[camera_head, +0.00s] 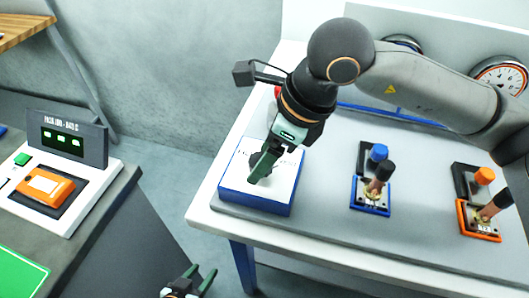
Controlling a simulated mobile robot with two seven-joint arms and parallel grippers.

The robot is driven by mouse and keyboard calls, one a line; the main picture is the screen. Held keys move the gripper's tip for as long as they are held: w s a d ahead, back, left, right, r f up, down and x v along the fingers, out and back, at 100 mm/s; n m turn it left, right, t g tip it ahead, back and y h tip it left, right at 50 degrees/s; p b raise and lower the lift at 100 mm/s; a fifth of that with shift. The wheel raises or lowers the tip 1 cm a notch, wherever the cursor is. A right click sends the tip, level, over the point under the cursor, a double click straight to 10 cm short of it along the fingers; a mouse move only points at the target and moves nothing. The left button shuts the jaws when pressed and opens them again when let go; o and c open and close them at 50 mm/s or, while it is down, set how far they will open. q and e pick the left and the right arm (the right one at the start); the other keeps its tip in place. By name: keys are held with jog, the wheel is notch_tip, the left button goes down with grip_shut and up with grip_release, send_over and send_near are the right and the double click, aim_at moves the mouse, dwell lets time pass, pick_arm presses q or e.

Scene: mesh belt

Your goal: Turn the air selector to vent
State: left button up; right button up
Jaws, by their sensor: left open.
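The air selector is a blue box with a white top (229,182) at the near left corner of the white bench. Its dark knob (256,160) is partly covered by my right gripper (262,170), whose arm reaches in from the right. That gripper's green fingers point down at the knob. I cannot tell whether they grip it, and the dial marks are too small or hidden to read. My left gripper (201,271) shows at the bottom edge, open and empty, well apart from the selector, with two green fingers spread.
A blue lever unit (371,205) and an orange lever unit (478,232) stand on the grey mat to the right. Round gauges (500,78) are at the back. A floor gap separates console and bench.

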jog(key=shift+o, duration=0.4)
jog(key=shift+r, duration=0.1)
jog(key=v, duration=1.2)
jog(key=shift+r, duration=0.2)
jog(key=shift+s, duration=0.1)
